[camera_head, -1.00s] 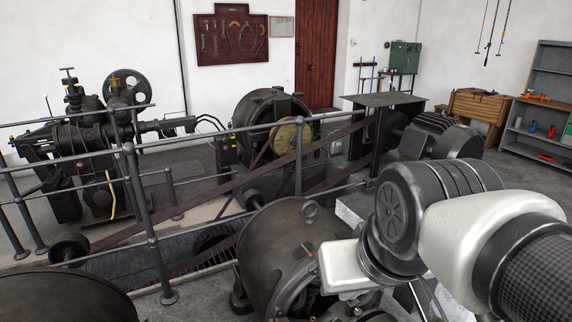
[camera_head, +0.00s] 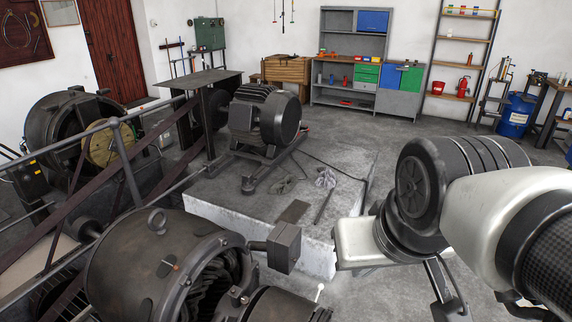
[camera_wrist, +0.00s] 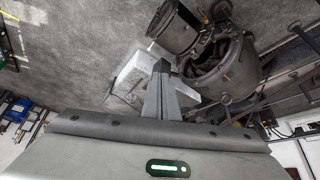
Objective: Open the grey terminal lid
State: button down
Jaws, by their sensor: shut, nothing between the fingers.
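A dark dynamo (camera_head: 165,265) stands at the lower left of the head view. A small grey terminal box (camera_head: 284,247) sticks out from its right side on a short arm, and its front face looks closed. I cannot make out a separate lid edge or hinge. My gripper (camera_wrist: 161,68) shows in the wrist view with its grey fingers together and empty. The dynamo also shows beyond the fingers in the wrist view (camera_wrist: 222,70), upside down. The fingertips hide part of the area beside it, and I cannot pick out the lid there. No contact is visible.
A concrete plinth (camera_head: 235,207) carries a motor (camera_head: 265,118) behind the terminal box. Railings (camera_head: 128,165) and a belt run at the left. A white-tipped lever (camera_head: 319,291) stands near the dynamo's front. The floor is clear toward the shelves (camera_head: 352,60) at the back.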

aim_at(288, 245)
jog(key=k+j+u, duration=0.15)
jog(key=k+u, duration=0.2)
jog(key=k, duration=0.3)
jog(key=l+u, duration=0.15)
jog(key=u, duration=1.45)
jog(key=k+l, duration=0.1)
jog(key=l, duration=4.3)
jog(key=i+l+u, duration=0.05)
jog(key=i, duration=0.05)
